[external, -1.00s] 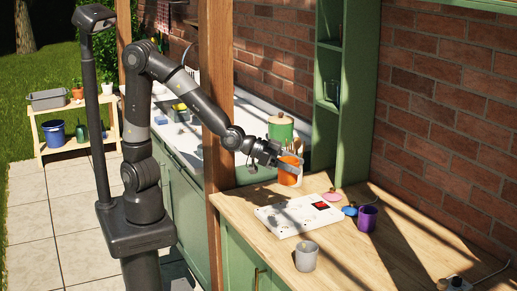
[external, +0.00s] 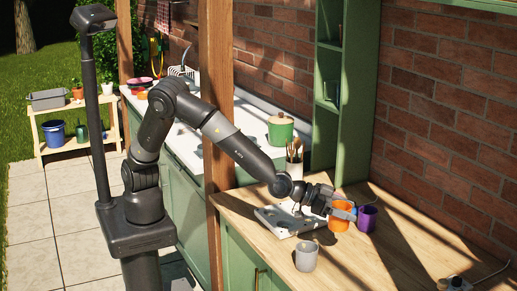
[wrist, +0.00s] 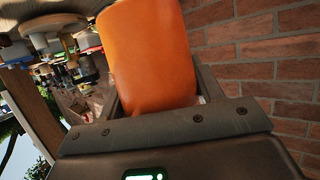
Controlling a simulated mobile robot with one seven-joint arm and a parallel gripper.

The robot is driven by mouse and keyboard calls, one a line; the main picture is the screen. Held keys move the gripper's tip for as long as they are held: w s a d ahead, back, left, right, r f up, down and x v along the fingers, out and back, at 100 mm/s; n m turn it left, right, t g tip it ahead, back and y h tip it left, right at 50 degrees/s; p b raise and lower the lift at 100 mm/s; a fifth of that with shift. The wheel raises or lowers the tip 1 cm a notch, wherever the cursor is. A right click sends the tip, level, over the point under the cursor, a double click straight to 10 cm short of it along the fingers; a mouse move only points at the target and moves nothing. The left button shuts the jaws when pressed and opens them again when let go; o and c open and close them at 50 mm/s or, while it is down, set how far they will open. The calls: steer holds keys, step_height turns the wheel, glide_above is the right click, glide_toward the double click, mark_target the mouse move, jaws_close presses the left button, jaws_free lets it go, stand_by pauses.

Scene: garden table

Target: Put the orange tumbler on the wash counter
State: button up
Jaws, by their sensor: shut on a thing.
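The orange tumbler (external: 341,219) is between the fingers of my gripper (external: 343,210), which is shut on it. In the external view it shows just left of the purple cup (external: 368,219), over the wooden counter (external: 395,262). I cannot tell how high it is or whether it touches the cup. In the wrist view the tumbler (wrist: 150,60) fills the space between the fingers. The white-topped counter (external: 187,148), which looks like the wash counter, lies beyond the wooden post to the left, partly hidden by my arm.
A white board (external: 268,217) lies under my forearm, with a grey cup (external: 307,257) in front of it. A utensil crock (external: 294,172) and a green lidded pot (external: 280,131) stand behind. The wooden post (external: 217,100) separates the counters. A green shelf (external: 355,100) rises behind.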

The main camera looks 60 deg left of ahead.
steer(key=shift+d+f, duration=0.2)
steer(key=shift+d, duration=0.15)
steer(key=shift+w+f, duration=0.1)
steer(key=shift+w, duration=0.1)
steer(key=w+a+f, duration=0.1)
steer(key=w+f, duration=0.2)
steer(key=w+a+f, duration=0.1)
steer(key=w+f, duration=0.3)
steer(key=w+a+f, duration=0.1)
steer(key=w+f, duration=0.2)
steer(key=f, duration=0.1)
steer(key=shift+w, duration=0.35)
steer(key=shift+r, duration=0.1)
steer(key=o, duration=1.1)
steer(key=shift+c, duration=0.2)
